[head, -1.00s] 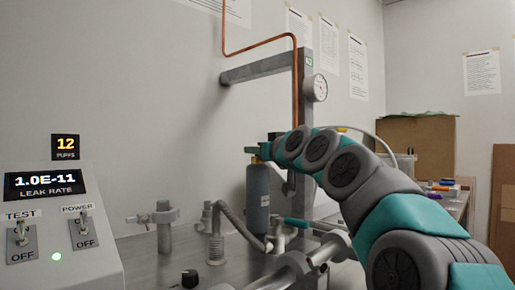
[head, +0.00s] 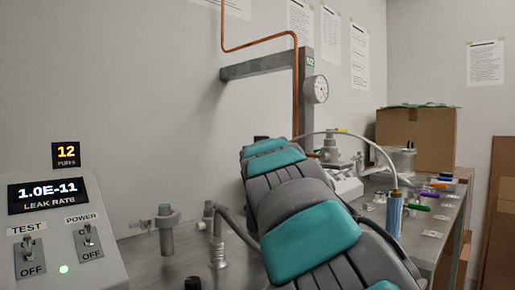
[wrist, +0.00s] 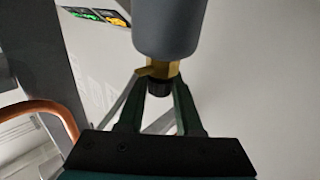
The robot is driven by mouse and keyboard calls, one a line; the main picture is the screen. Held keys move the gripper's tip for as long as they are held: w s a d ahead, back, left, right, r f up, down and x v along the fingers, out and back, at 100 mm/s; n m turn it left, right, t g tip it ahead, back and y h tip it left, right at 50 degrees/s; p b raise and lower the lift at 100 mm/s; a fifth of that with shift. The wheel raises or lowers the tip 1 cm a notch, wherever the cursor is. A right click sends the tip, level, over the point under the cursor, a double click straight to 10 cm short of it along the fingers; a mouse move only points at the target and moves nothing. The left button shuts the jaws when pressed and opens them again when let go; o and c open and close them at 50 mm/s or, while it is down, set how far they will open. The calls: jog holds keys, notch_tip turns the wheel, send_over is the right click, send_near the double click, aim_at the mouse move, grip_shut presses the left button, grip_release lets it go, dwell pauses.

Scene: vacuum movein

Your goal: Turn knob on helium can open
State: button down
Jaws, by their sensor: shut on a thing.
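The helium can (wrist: 168,25) shows in the wrist view as a blue-grey cylinder at the top. A brass valve (wrist: 162,69) and a small black knob (wrist: 159,87) sit at its end. My gripper (wrist: 160,82) has its two green fingers on either side of the knob and valve end, shut on the knob. How far the knob is turned cannot be told.
The leak detector panel (head: 60,230) reads 1.0E-11 and 12 puffs. A copper pipe (head: 225,30) runs to a grey post with a gauge (head: 317,89). A blue cylinder with a hose (head: 394,215) stands at the right. A cardboard box (head: 418,140) is behind.

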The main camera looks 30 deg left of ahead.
jog(key=shift+r+m+t+h, duration=0.1)
jog(key=shift+m+t+h, duration=0.7)
jog(key=shift+h, duration=0.4)
jog(key=c, duration=0.6)
grip_release()
jog(key=shift+b+v, duration=1.15)
jog(key=shift+v, duration=2.75)
